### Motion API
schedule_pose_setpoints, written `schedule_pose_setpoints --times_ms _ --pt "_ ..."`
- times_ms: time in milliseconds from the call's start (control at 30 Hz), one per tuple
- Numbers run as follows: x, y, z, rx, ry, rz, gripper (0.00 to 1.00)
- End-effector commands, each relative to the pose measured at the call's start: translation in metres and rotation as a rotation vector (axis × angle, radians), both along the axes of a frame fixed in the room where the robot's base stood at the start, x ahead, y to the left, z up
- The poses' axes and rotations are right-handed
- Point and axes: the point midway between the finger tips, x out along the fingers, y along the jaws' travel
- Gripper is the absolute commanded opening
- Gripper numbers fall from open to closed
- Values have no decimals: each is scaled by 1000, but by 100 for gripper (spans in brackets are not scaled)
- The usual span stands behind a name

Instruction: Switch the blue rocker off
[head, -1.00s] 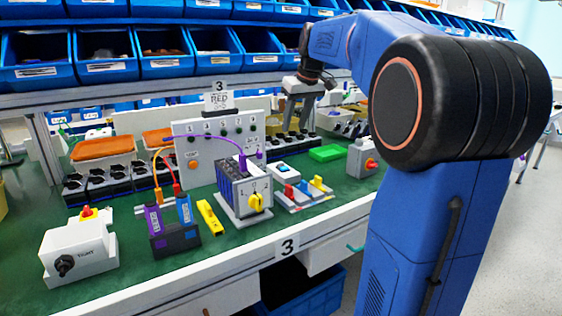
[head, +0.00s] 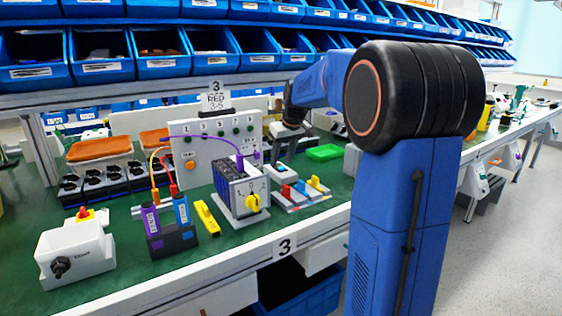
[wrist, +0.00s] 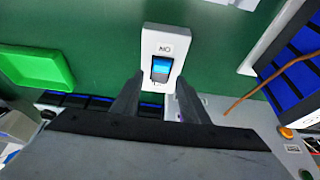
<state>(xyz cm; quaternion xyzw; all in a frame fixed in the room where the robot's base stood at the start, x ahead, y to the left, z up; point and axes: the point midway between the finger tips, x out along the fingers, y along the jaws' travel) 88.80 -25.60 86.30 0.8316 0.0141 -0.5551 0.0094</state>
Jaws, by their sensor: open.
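The blue rocker (wrist: 161,68) sits in a small white switch box (wrist: 163,38) on the green bench top, with an ON label beside it. In the head view the box (head: 280,177) stands right of the yellow rotary knob, close below my gripper. My gripper (wrist: 160,80) is open and empty. In the wrist view its fingertips appear on either side of the rocker; I cannot tell how far above it they are. In the head view my gripper (head: 287,131) is small and dark, partly hard to make out against the panel.
A grey panel with a purple cable (head: 205,137) stands behind the box. The yellow rotary knob (head: 253,202) is to its left. Red, blue and yellow levers (head: 302,188) are just in front, and a green tray (head: 324,152) is at its right.

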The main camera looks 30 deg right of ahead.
Motion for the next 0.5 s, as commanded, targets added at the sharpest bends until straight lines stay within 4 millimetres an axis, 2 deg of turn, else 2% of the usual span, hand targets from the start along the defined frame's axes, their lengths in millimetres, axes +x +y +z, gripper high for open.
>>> schedule_pose_setpoints --times_ms 200,467,500 --pt "5 0 -13 1 1 0 41" --pt "5 0 -13 0 1 0 41" --pt "5 0 -13 0 1 0 36"
